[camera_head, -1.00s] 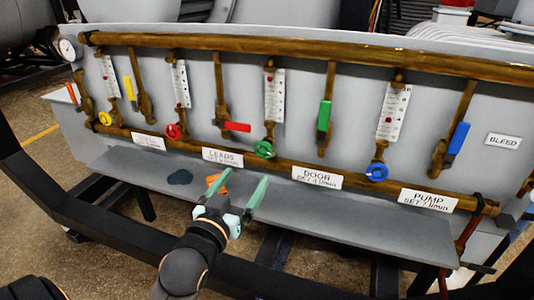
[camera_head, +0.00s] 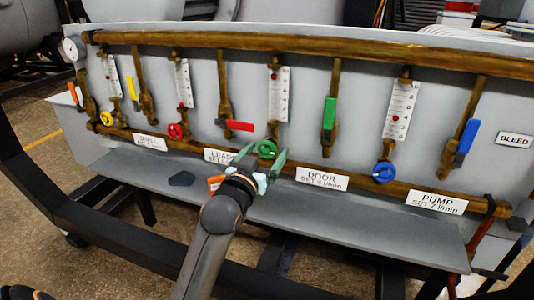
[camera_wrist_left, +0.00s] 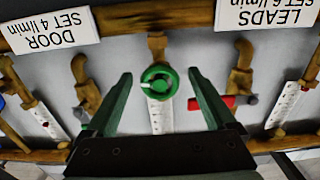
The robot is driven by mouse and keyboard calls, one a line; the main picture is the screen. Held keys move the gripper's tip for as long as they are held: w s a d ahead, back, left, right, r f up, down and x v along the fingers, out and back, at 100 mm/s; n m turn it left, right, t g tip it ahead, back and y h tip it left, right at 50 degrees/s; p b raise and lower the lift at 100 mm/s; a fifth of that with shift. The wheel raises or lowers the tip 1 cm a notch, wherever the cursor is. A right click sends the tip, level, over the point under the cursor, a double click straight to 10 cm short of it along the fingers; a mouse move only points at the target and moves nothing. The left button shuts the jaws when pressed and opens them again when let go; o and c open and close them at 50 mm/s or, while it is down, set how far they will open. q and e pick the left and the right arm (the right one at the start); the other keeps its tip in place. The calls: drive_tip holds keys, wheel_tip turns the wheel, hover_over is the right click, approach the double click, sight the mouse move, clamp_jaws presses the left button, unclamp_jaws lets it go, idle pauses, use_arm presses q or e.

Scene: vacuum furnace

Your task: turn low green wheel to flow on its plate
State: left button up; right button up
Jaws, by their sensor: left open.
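The low green wheel (camera_head: 267,149) sits on the lower brass pipe line, below a white flow scale (camera_head: 277,95) with a red mark. It also shows in the left wrist view (camera_wrist_left: 159,81), between the fingers and beyond them. The plate for it (camera_head: 322,178) reads DOOR, SET 4 l/min; it shows upside down in the left wrist view (camera_wrist_left: 48,32). My left gripper (camera_head: 263,156) is open, with its green fingers either side of the wheel in the picture; I cannot tell if they touch it. My right gripper is not in view.
A red lever (camera_head: 238,126) is left of the wheel and a green lever (camera_head: 329,113) right of it. Other wheels are red (camera_head: 177,131), yellow (camera_head: 107,118) and blue (camera_head: 384,172). A grey ledge (camera_head: 350,220) runs below the pipe.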

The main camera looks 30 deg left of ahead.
use_arm(q)
drive_tip(key=shift+w+a, duration=0.1)
drive_tip(key=shift+w, duration=0.4)
drive_tip(key=c, duration=1.4)
drive_tip(key=shift+o, duration=0.2)
